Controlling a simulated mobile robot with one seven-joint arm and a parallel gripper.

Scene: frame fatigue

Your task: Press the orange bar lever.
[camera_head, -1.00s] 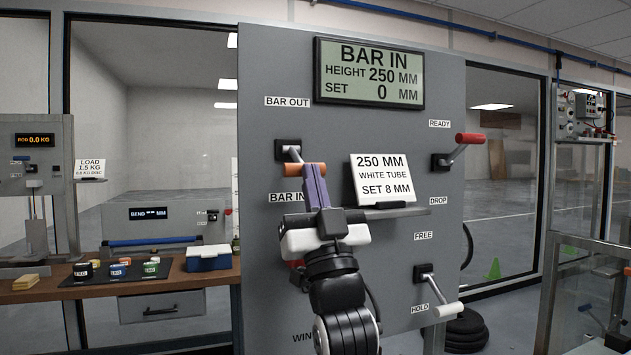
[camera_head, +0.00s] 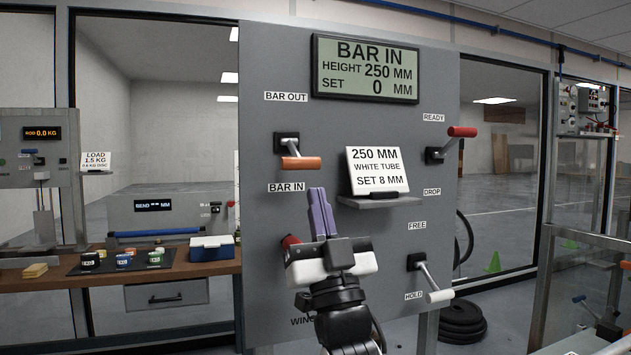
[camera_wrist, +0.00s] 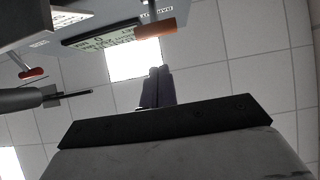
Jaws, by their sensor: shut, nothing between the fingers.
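The orange bar lever (camera_head: 301,163) is on the grey panel (camera_head: 370,240), between the BAR OUT and BAR IN labels. Its handle hangs below and to the right of its black mount, nearer the BAR IN label. The display (camera_head: 367,68) reads BAR IN, height 250 mm, set 0 mm. My gripper (camera_head: 320,190) has its purple fingers shut and empty, pointing up. Its tips are below the orange handle and apart from it in the picture. In the wrist view the orange handle (camera_wrist: 155,32) shows beyond the shut fingers (camera_wrist: 158,72).
A small shelf (camera_head: 380,201) with a card sits right of the lever. A red-handled lever (camera_head: 462,132) is at upper right, a white-handled one (camera_head: 440,296) at lower right. A red part (camera_head: 290,240) is partly hidden behind my gripper. A workbench (camera_head: 200,270) stands left.

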